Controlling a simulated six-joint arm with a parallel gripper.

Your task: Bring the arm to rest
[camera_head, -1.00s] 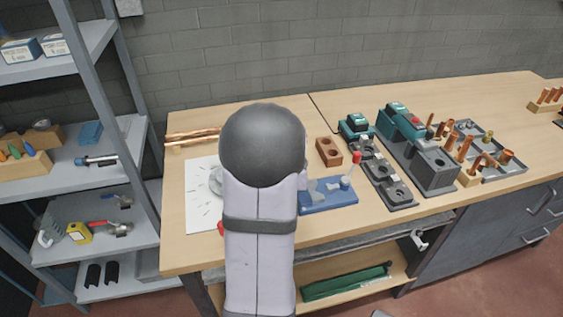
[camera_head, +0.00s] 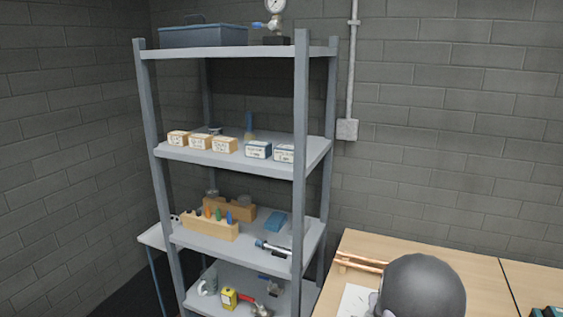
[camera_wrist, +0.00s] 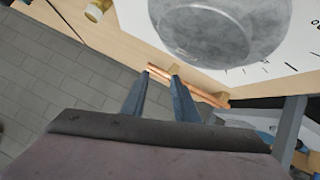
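My gripper (camera_wrist: 160,75) shows in the wrist view, its two dark fingers apart with nothing between them. It is open and empty. Beyond the fingertips are copper pipes (camera_wrist: 205,92) along the wooden bench edge. In the head view only the dark rounded joint of my arm (camera_head: 425,285) shows, at the bottom right over the bench; my gripper is hidden there.
A grey shelf rack (camera_head: 232,152) with boxes, tools and a gauge stands left of the wooden bench (camera_head: 480,287). Copper pipes (camera_head: 360,261) lie at the bench's back left. A round grey metal object (camera_wrist: 215,25) is close in the wrist view, over a marked white sheet (camera_wrist: 285,45).

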